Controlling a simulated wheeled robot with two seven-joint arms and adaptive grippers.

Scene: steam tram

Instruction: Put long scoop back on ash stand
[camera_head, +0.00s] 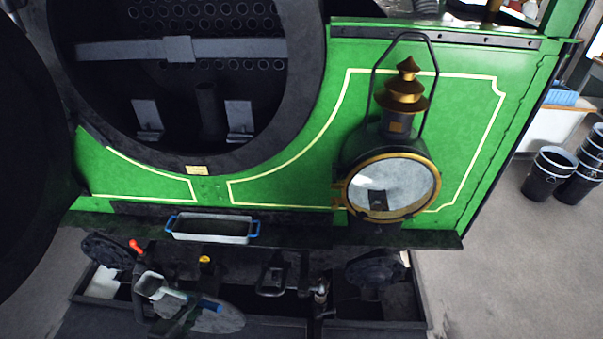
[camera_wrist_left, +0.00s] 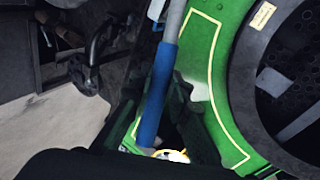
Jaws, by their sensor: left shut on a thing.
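The long scoop has a pale grey pan (camera_head: 150,285), a grey shaft and a blue handle (camera_head: 206,304). It is low in front of the tram, at the bottom left of the head view. My left gripper (camera_head: 187,313) is shut on it near the handle. In the left wrist view, the blue handle (camera_wrist_left: 160,90) runs up through the middle into the grey shaft (camera_wrist_left: 175,18). The pan lies outside that view. I cannot make out an ash stand for certain in either view. My right gripper is not in view.
The green tram front carries a brass-rimmed lamp (camera_head: 390,187) and an open round smokebox (camera_head: 185,85). A pale tray (camera_head: 212,229) with blue handles sits at its lower edge. Dark buffers and couplings crowd the area around the scoop.

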